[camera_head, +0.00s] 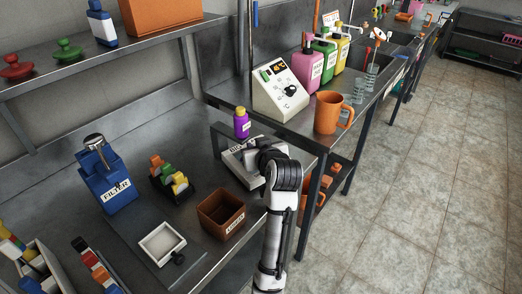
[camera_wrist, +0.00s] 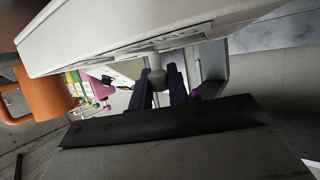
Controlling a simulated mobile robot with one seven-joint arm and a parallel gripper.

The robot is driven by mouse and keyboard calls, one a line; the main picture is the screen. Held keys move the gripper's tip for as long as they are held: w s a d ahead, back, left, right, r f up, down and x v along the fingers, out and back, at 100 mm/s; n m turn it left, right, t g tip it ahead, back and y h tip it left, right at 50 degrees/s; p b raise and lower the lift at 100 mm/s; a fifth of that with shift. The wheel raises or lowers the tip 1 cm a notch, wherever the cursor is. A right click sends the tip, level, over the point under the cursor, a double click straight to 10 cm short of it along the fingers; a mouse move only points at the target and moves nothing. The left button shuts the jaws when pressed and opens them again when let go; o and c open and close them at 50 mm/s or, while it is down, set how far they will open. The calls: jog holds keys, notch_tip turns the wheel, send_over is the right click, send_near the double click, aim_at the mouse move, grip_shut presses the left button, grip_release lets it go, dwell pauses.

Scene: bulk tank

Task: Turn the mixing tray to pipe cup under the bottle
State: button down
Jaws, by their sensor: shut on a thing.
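The mixing tray (camera_head: 238,163) is a pale, flat piece with a printed label, beside the dark bench frame. It fills the top of the wrist view (camera_wrist: 110,35) as a pale slab. The bottle (camera_head: 241,125), purple with a yellow cap, stands just behind and above the tray. My gripper (camera_head: 264,158) reaches the tray's right side and hides part of it. In the wrist view my dark fingers (camera_wrist: 161,88) are shut on a grey rounded knob (camera_wrist: 157,79) under the slab's edge. I cannot make out the pipe cup or its position.
A brown box (camera_head: 205,222), a white square tray (camera_head: 148,238) and a blue filter unit (camera_head: 122,200) stand to the left. An orange mug (camera_head: 326,112) and a white control box (camera_head: 277,88) stand on the bench behind. Floor to the right is clear.

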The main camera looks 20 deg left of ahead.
jog(key=shift+m+t+h+p, duration=0.75)
jog(key=shift+m+t+h, duration=0.45)
jog(key=shift+m+h, duration=1.05)
jog(key=c, duration=1.3)
grip_release()
jog(key=shift+c, duration=0.2)
